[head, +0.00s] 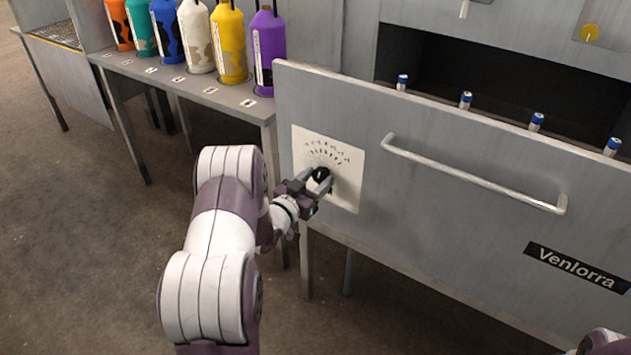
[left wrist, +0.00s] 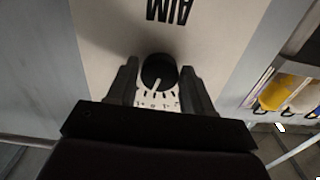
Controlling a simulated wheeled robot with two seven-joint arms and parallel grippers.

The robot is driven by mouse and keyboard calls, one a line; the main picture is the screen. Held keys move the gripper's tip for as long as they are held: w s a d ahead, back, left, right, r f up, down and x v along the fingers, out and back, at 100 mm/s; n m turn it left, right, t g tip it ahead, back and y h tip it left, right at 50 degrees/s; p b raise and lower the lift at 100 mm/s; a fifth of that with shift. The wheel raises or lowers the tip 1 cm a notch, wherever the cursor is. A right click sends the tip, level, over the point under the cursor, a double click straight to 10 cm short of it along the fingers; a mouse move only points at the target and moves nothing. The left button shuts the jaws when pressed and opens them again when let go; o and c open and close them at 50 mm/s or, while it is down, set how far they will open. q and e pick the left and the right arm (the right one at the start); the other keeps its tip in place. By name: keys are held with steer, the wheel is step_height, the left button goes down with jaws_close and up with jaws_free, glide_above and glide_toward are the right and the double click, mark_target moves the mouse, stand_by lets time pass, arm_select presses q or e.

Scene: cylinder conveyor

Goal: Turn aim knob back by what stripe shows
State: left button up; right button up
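The aim knob (head: 321,174) is a round black knob on a white dial plate (head: 345,193) at the left of the grey front panel. In the left wrist view the knob (left wrist: 158,70) has a white pointer line towards the printed scale, slightly left of straight down. The word AIM shows upside down above it. My left gripper (head: 312,184) is at the knob. In the left wrist view its fingers (left wrist: 159,80) stand on either side of the knob, with what looks like a thin gap at each side. My right gripper is out of view.
A handle bar (head: 475,180) sticks out of the panel (head: 440,225) to the right of the dial. Several blue-topped cylinders (head: 466,101) stand behind the panel's top edge. Several coloured bottles (head: 229,45) stand on a grey table (head: 235,104) at the left.

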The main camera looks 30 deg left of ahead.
arm_select(q)
steer(key=shift+o, duration=0.9)
steer(key=shift+s, duration=0.1)
steer(key=s+a+p, duration=0.1)
steer(key=s, duration=1.1)
steer(key=shift+s, duration=0.25)
